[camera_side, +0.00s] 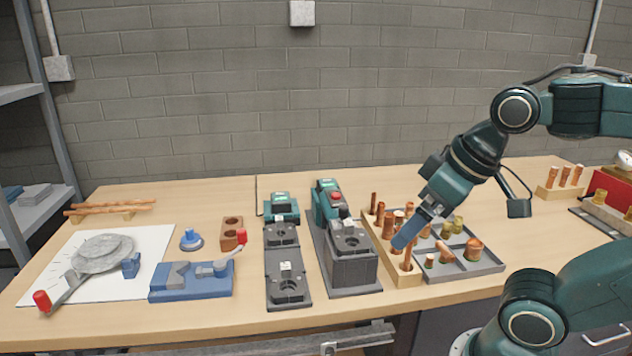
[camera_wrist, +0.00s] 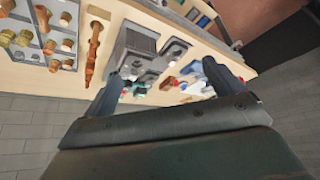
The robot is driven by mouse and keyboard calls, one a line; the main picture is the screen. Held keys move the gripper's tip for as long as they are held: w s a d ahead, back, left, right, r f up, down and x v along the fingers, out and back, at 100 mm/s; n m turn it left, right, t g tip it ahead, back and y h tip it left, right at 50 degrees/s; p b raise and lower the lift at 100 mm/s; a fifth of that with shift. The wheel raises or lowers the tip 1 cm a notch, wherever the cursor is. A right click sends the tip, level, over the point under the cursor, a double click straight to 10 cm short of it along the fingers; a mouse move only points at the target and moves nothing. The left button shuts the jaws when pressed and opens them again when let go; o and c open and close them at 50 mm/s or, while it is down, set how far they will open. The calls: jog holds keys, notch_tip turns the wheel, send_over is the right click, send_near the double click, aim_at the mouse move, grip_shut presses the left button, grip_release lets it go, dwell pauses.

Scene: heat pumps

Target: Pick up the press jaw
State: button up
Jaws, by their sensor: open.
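No piece is clearly recognisable as the press jaw. Possible places for it are the tall dark grey block (camera_side: 352,265) behind which a green tool with a red button (camera_side: 330,203) stands, and the low grey plate (camera_side: 287,268) with round recesses to its left. The tall block also shows in the wrist view (camera_wrist: 137,40).
A grey tray (camera_side: 462,270) of copper and brass fittings and a wooden rack (camera_side: 408,280) of upright copper pieces lie near my gripper. A blue fixture (camera_side: 190,284) and white sheet (camera_side: 35,280) are at left. Bare wood lies along the front edge.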

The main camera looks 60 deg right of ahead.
jog(key=w+d+r+m+g, duration=0.3)
jog(key=w+d+m, duration=0.1)
jog(key=w, duration=0.5)
jog(key=m+g, duration=0.3)
jog(key=m, duration=0.2)
send_over(348, 221)
notch_tip(348, 221, down, 3)
jog(key=shift+d+f, duration=0.1)
jog(key=shift+f, duration=0.1)
jog(key=shift+f, duration=4.3)
jog(key=shift+f, duration=0.15)
jog(key=shift+f, duration=2.45)
jog(key=shift+c, duration=0.4)
jog(key=c, duration=1.4)
